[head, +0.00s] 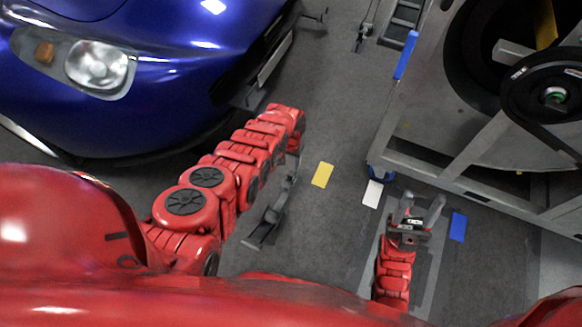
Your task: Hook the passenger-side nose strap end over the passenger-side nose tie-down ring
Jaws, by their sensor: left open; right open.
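My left arm reaches forward beside the car, and its end turns down. My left gripper (292,160) is mostly hidden at this end; little of its fingers shows. A grey strap assembly (270,214) lies on the floor just below it, probably the passenger-side nose strap. Whether its upper end touches the gripper I cannot tell. A dark fitting (247,97) sticks out at the near corner of the blue car's nose, probably the passenger-side tie-down ring; its opening is unclear. My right gripper (421,203) is open and empty, low in front of the grey frame.
The blue car (190,75) fills the upper left. The grey dynamometer frame (440,140) with its black wheel stands at the right. A similar fitting (314,18) and floor strap (365,32) are at the back. Yellow (322,174), white (373,193) and blue (458,227) patches mark the floor.

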